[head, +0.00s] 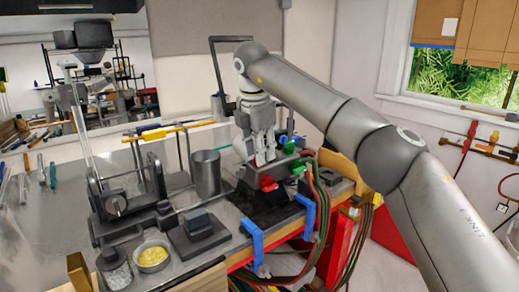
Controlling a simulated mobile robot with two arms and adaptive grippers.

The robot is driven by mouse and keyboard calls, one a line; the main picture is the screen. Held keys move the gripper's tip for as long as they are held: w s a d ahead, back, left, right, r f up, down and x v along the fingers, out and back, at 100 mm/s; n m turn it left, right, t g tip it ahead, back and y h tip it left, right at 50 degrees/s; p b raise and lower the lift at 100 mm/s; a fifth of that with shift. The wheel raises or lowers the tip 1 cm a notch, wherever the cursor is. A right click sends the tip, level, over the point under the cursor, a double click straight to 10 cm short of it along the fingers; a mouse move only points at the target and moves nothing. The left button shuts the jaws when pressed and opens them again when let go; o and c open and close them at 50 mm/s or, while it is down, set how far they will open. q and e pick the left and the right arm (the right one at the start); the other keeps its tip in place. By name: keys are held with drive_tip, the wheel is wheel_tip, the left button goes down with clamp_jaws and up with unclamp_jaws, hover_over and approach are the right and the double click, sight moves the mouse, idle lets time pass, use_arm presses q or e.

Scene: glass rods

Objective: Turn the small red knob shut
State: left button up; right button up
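The small red knob (268,184) sits low on the front of a dark block (275,205) near the bench's right end. Two green knobs are close by, one upper (289,147) and one lower (298,170), to the right of the red one. My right gripper (266,161) points down, just above and behind the red knob in the picture. Its fingers look close together, but I cannot tell whether they are open or shut, or whether they touch anything. The red knob shows unobstructed and apart from the fingertips. My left gripper is out of view.
A grey metal cup (206,173) stands left of my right gripper. A burner-like stand (125,200) and a dish of yellow material (152,257) are further left. Blue clamps (255,240) grip the bench edge. Red and green hoses (322,215) hang at the right. A mirror (90,80) stands behind.

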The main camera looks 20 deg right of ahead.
drive_tip(key=v, duration=1.2)
idle(0.3)
